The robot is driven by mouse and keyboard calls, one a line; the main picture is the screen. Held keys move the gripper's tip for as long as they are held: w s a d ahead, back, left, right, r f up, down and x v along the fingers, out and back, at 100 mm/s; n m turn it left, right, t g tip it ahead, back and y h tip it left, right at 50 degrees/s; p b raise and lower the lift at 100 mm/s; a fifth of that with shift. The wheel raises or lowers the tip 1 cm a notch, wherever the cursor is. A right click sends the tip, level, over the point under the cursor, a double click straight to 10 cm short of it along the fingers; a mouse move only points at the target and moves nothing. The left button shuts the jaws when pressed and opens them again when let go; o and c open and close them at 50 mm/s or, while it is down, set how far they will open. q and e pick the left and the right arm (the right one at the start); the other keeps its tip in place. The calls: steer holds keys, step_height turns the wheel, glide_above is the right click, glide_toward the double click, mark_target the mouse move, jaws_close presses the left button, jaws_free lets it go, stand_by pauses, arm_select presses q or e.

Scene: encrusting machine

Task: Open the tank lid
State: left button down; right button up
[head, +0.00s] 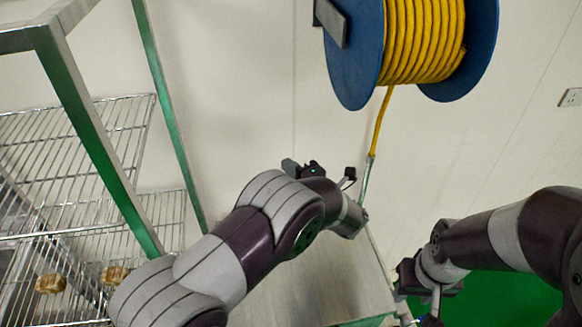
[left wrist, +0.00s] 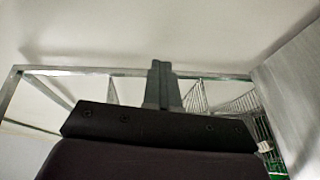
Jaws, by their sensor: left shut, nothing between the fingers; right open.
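No tank lid can be made out for certain in either view. A flat grey metal surface (head: 325,285) shows below and behind my left arm in the head view, partly hidden by the arm; I cannot tell whether it belongs to the tank. My left gripper (left wrist: 162,80) is shut and empty, its fingers together in the left wrist view. In the head view the left arm reaches up to the middle, and its fingers are hard to make out. My right gripper (head: 428,300) is open at the lower right, partly cut off by the frame's bottom edge, apart from the grey surface.
A blue reel (head: 352,55) with yellow hose hangs at the top; its hose runs down behind my left wrist. A wire rack (head: 70,150) with a metal frame stands at left, holding brown items (head: 50,283). A grey panel (left wrist: 292,95) is at right in the left wrist view.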

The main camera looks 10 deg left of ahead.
stand_by(0.8)
arm_select(q)
steer(key=c, duration=1.4)
jaws_free()
